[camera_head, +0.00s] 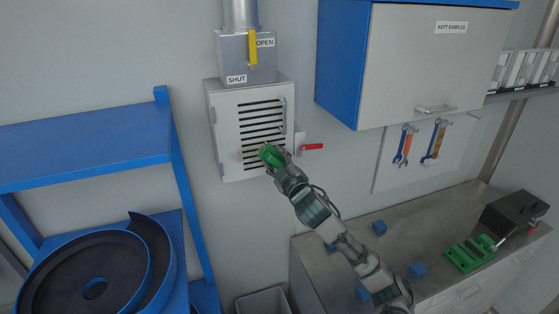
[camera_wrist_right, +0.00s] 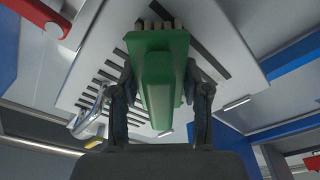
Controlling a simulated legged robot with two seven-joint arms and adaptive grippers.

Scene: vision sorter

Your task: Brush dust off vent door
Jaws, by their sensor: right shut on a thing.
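The vent door (camera_head: 230,113) is a pale panel with dark horizontal slots and a metal handle at its right side, on a wall box; it looks closed. My right gripper (camera_head: 274,160) is in front of the door's lower part, shut on a green brush (camera_head: 267,153). In the right wrist view the brush (camera_wrist_right: 160,75) sits between the two fingers, its tan bristles pointing at the slotted door (camera_wrist_right: 215,50). I cannot tell whether the bristles touch the door. Dust cannot be made out clearly. My left gripper is not in view.
A red lever (camera_head: 312,147) sticks out right of the vent. Above is a box with a yellow handle (camera_head: 253,47) and OPEN and SHUT labels. A blue shelf (camera_head: 85,145) stands left, a cabinet (camera_head: 420,65) hangs right. The counter (camera_head: 400,240) holds several blue cubes and a green fixture (camera_head: 470,253).

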